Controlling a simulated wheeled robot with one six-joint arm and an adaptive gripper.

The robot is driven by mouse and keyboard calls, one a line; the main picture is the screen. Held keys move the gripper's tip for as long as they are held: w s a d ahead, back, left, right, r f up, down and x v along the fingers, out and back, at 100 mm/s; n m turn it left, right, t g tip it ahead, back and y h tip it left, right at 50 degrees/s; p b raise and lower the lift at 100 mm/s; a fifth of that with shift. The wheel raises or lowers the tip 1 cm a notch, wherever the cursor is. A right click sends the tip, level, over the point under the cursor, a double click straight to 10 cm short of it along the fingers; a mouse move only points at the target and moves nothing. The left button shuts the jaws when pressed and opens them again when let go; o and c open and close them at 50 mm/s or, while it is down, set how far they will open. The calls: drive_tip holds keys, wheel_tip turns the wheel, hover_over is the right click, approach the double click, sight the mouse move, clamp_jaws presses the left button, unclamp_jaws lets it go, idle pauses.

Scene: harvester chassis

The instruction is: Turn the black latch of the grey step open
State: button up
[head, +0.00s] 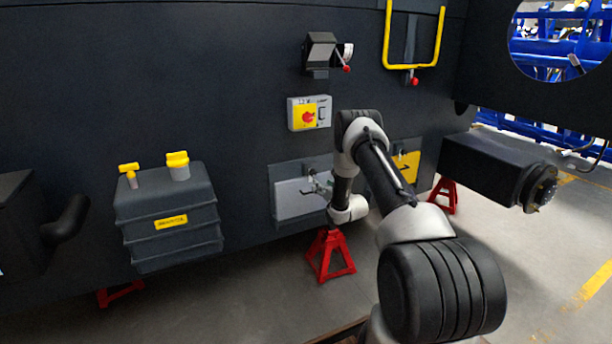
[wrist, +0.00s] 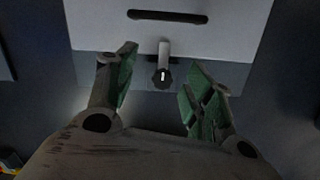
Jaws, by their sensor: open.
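The grey step (head: 290,199) is a light panel low on the dark chassis wall in the head view. In the wrist view the grey step (wrist: 225,32) fills the top, with a dark slot across it. The black latch (wrist: 163,78) is a small round knob with a white mark, at the panel's edge below a short light-grey tab. My gripper (wrist: 162,62) is open, its green-padded fingers on either side of the latch, with a gap on both sides.
A red-and-yellow switch box (head: 309,114) is above the step. A red jack stand (head: 329,255) stands below it. A yellow plate (head: 405,168) is to the right, partly behind my arm. A dark tank (head: 170,225) with yellow caps is at left.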

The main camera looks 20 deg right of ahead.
sight(314, 173)
drive_tip(key=shift+t, duration=0.8)
drive_tip(key=w+r, duration=0.1)
drive_tip(key=w, duration=0.1)
drive_tip(key=w+r, duration=0.1)
drive_tip(key=w, duration=0.2)
drive_tip(key=w+r, duration=0.1)
drive_tip(key=w, duration=0.2)
drive_tip(key=shift+a, duration=0.35)
drive_tip(key=c, duration=1)
